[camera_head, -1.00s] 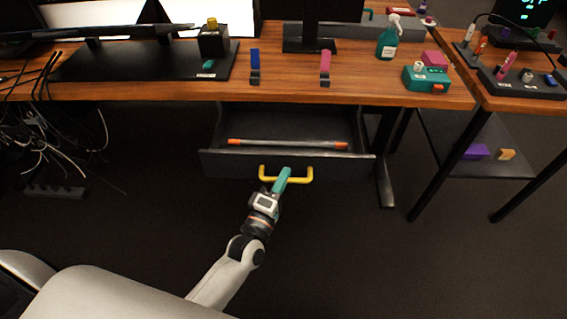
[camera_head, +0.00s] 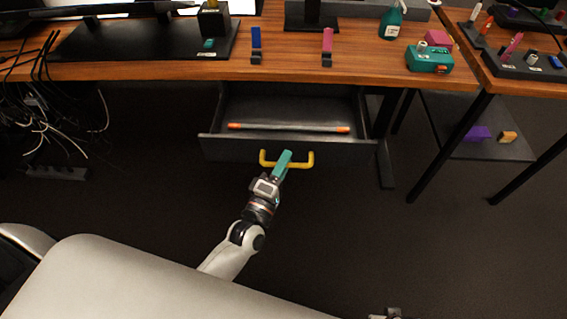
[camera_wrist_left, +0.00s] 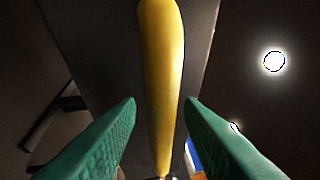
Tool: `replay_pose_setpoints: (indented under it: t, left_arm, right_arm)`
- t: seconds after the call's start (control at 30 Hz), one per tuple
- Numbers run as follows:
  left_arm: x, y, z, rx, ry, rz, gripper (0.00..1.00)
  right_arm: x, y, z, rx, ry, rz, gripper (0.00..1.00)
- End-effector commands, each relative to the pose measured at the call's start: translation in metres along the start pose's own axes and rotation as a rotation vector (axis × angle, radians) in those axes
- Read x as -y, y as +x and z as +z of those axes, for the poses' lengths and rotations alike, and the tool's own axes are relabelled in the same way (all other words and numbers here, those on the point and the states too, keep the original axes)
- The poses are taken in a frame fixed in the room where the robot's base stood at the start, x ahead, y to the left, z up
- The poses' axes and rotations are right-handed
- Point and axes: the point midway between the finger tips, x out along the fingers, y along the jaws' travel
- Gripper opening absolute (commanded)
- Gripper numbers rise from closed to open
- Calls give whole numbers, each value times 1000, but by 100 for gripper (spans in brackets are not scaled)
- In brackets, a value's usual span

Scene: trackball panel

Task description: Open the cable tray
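The cable tray appears to be the dark drawer (camera_head: 220,148) under the wooden desk, and it stands pulled out. A grey rod with orange ends (camera_head: 290,127) lies inside it. A yellow bar handle (camera_head: 307,162) is on its front. My left gripper (camera_head: 284,157) is at the handle, a little left of its middle. In the left wrist view its two green fingers (camera_wrist_left: 160,103) stand apart on either side of the yellow handle (camera_wrist_left: 162,70), with a gap showing at least on the left. My right gripper's fingers are not seen.
The desk (camera_head: 170,68) above holds a blue clip (camera_head: 256,42), a pink clip (camera_head: 327,45) and a teal box (camera_head: 428,60). Loose cables (camera_head: 50,125) hang at the left. A low shelf (camera_head: 510,150) stands at the right. The floor before the drawer is clear.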

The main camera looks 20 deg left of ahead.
Motion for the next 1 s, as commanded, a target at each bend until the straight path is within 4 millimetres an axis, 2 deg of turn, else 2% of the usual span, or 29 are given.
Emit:
replay_pose_setpoints:
  t: [0.13,0.23,0.6,0.7,0.83,1.0]
  left_arm:
    - [0,-4,0,0,0,0,34]
    - [0,-15,0,-1,0,2,34]
    - [-1,-91,0,-2,1,4,34]
    - [0,-106,0,-1,0,2,34]
    - [0,-117,0,-1,0,1,34]
    - [0,-120,0,0,0,0,34]
  right_arm:
    - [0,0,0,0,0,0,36]
    - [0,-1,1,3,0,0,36]
    - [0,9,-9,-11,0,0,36]
    - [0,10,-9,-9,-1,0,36]
    - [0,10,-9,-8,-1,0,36]
    - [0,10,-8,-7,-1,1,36]
